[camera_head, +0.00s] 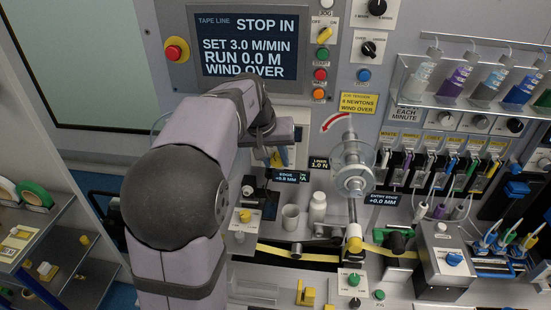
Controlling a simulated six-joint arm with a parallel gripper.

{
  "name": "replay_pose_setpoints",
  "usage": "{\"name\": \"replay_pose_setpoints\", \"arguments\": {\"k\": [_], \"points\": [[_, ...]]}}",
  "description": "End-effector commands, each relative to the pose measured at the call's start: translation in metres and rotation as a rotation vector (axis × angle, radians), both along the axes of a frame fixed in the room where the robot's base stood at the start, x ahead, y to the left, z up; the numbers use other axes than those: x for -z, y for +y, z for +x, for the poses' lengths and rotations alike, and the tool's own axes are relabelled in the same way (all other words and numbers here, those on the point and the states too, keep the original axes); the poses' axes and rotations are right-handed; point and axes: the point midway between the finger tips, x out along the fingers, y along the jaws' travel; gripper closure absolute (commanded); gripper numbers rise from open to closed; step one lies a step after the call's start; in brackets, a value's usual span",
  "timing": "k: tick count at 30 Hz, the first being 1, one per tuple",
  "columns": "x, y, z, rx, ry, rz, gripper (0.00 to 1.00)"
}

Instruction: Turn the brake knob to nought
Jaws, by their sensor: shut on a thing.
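My arm reaches up from the lower left, and its wrist bends right towards the grey machine panel. My gripper (279,156) is at the panel, just below the wrist and left of the small liner display. It is shut on a small knob with a yellow part, which looks like the brake knob (276,160). The wrist and fingers hide most of this knob, so its pointer and scale cannot be read. The liner display (319,163) reads 1.0 N.
A screen (249,45) reads STOP IN, SET 3.0 M/MIN, RUN 0.0 M, WIND OVER. A yellow tension sign (357,103) reads 8 newtons.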

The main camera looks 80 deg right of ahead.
Motion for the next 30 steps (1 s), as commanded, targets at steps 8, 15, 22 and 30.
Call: {"name": "replay_pose_setpoints", "arguments": {"k": [8, 15, 22, 30], "points": [[0.003, -0.001, 0.005, -0.006, 0.137, -0.003, 0.94], [0.006, -0.001, 0.009, -0.007, 0.336, -0.005, 0.94], [0.009, -0.001, 0.012, -0.005, 0.525, -0.005, 0.94], [0.008, -0.001, 0.013, -0.003, 0.688, -0.006, 0.94]]}}
